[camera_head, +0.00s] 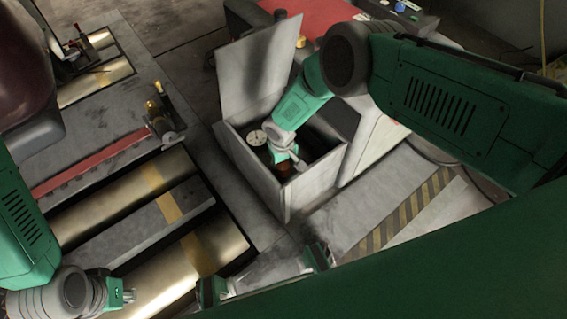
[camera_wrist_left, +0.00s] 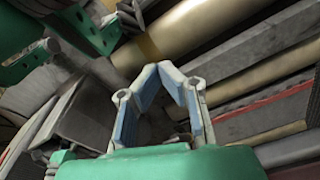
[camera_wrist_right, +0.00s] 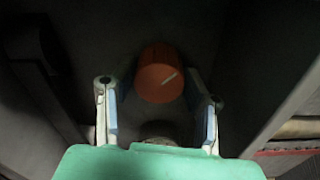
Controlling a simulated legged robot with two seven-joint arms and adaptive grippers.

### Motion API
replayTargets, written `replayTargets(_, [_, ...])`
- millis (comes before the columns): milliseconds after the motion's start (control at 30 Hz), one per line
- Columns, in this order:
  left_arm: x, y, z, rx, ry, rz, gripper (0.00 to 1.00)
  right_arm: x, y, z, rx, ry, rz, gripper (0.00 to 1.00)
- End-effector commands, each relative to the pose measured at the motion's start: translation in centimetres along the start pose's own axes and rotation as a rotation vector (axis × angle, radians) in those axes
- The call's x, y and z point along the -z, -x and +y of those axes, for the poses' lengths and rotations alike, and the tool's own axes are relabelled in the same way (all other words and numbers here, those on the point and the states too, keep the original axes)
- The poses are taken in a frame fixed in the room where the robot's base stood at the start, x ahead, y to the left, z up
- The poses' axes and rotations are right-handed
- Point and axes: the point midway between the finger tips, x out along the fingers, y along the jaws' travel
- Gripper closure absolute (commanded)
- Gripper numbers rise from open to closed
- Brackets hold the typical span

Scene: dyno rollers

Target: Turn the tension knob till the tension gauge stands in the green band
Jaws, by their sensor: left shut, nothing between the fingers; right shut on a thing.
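The orange-red tension knob (camera_wrist_right: 158,80) with a white mark shows between the fingers of my right gripper (camera_wrist_right: 160,100) in the right wrist view. In the head view the knob (camera_head: 285,169) is small and partly hidden under my right gripper (camera_head: 285,157), inside an open grey box. My right gripper is shut on the knob. The tension gauge (camera_head: 257,138), a small white dial, sits in the box just left of that gripper. Its needle and green band are too small to read. My left gripper (camera_head: 128,296) is shut and empty at lower left; its fingertips meet in the left wrist view (camera_wrist_left: 165,68).
The grey box (camera_head: 252,180) has its lid (camera_head: 258,75) raised, and its walls stand close around my right gripper. Brass-coloured rollers (camera_head: 125,205) and a red strip (camera_head: 90,163) lie left of it. A yellow-black striped floor strip (camera_head: 400,217) lies to the right.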

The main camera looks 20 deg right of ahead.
Motion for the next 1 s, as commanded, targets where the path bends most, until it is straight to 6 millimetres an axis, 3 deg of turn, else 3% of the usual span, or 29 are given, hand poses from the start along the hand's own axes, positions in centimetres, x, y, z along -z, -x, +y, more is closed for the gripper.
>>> replayTargets(67, [0.0,0.0,0.0,0.000,0.000,0.000,1.00,-0.9,-0.6,0.7,-0.012,-0.002,-0.022,0.89])
replayTargets(100, [0.0,0.0,0.0,0.000,0.000,0.000,1.00,-0.9,-0.6,0.7,-0.012,-0.002,-0.022,0.50])
replayTargets(133, [0.0,0.0,0.0,0.000,0.000,0.000,1.00,-0.9,-0.6,0.7,-0.011,-0.002,-0.021,0.40])
replayTargets(533, [0.9,-1.0,-0.1,-0.001,0.000,-0.023,1.00,-0.3,0.9,0.1,-0.006,0.000,-0.007,0.40])
replayTargets(1000, [0.8,-0.9,0.0,-0.001,0.000,-0.022,1.00,-0.6,9.9,0.5,-0.009,-0.003,-0.009,0.40])
